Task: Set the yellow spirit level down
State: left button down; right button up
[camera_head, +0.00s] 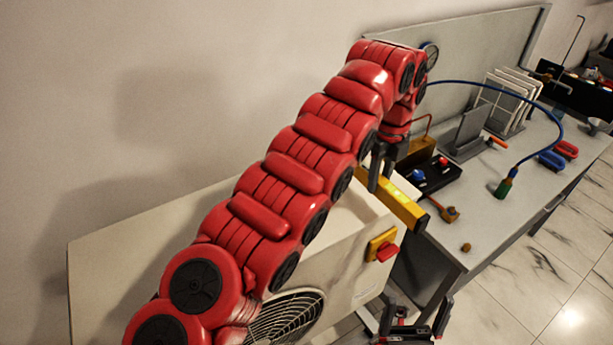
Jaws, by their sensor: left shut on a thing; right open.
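The yellow spirit level (400,201) is a bar with a dark end, lying slantwise in the head view. My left gripper (378,182) points down and is shut on it near its far end. The level appears above the right part of the cream box unit (335,255); I cannot tell whether it touches it. My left arm hides part of the unit. My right gripper (415,318) is low at the bottom edge, open and empty, in front of the unit and below the workbench.
The grey workbench (497,205) at right bears a black tray (436,176) with blue and red knobs, an orange-handled tool (447,211), a blue hose (543,115) with a green end, and clamps (551,160). A yellow switch with a red knob (384,250) juts from the unit.

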pick_arm(q)
jog(key=w+a+p, duration=0.1)
jog(key=w+a, duration=0.1)
jog(key=a, duration=0.1)
jog(key=w+a+p, duration=0.1)
jog(key=a+p, duration=0.1)
jog(key=a, duration=0.2)
jog(key=w+a+p, duration=0.1)
jog(key=w+a, duration=0.1)
jog(key=a, duration=0.1)
jog(key=shift+w+a+f+p, duration=0.15)
jog(key=shift+w+f+p, duration=0.15)
jog(key=shift+w, duration=0.05)
jog(key=shift+w+a+f+p, duration=0.2)
jog(key=shift+w+a+p, duration=0.15)
jog(key=shift+a, duration=0.1)
jog(key=shift+w+a+p, duration=0.15)
jog(key=shift+a+p, duration=0.15)
jog(key=shift+p, duration=0.05)
notch_tip(320, 180, down, 3)
jog(key=shift+a+f+p, duration=0.15)
jog(key=shift+p, duration=1.1)
jog(key=shift+f, duration=0.3)
jog(key=shift+f+b, duration=0.15)
jog(key=shift+b, duration=0.25)
jog(key=c, duration=0.6)
grip_release()
